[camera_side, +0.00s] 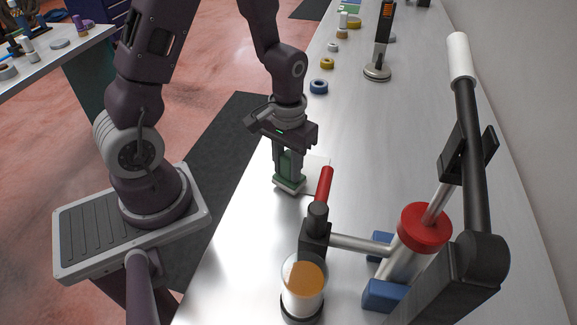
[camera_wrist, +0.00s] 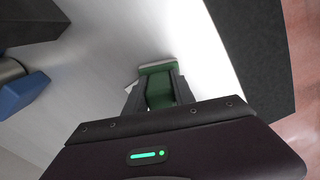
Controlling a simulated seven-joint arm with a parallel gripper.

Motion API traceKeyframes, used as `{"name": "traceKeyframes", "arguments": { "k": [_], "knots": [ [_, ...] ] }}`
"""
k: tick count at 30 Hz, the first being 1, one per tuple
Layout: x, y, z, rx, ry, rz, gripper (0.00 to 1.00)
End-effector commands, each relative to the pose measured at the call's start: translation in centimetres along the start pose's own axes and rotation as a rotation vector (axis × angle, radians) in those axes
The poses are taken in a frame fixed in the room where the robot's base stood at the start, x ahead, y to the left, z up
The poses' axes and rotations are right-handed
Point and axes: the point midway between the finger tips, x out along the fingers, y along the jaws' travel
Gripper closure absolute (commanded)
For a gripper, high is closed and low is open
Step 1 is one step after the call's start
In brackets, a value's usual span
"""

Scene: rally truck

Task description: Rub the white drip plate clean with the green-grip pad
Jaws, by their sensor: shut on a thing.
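My gripper (camera_side: 289,165) is shut on the green grip of the pad (camera_side: 291,183). The pad is low, at the counter surface near its left edge. In the wrist view the green-grip pad (camera_wrist: 157,69) shows between my fingers (camera_wrist: 157,88). The white drip plate (camera_side: 317,166) lies flat on the counter and shows as a pale sheet to the right of the pad and behind it. A small pale corner shows beside the pad in the wrist view. My gripper and the pad hide part of the plate. I cannot tell whether the pad touches it.
A black pump-like device with a red handle (camera_side: 325,184), a red-topped cylinder (camera_side: 425,226) and blue blocks (camera_side: 384,294) stands close to the right. A jar with amber content (camera_side: 304,281) stands in front. Rings (camera_side: 319,87) and a gauge stand (camera_side: 377,72) are farther back.

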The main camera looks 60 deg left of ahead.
Motion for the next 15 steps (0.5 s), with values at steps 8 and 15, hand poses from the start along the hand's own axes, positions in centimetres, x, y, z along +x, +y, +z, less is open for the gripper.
{"name": "traceKeyframes", "arguments": {
  "k": [8,15],
  "knots": [
    [-0.7,0.0,-0.1,-0.001,0.004,0.001,1.00],
    [-0.6,-0.4,-1.2,-0.003,0.006,0.001,1.00]
  ]
}}
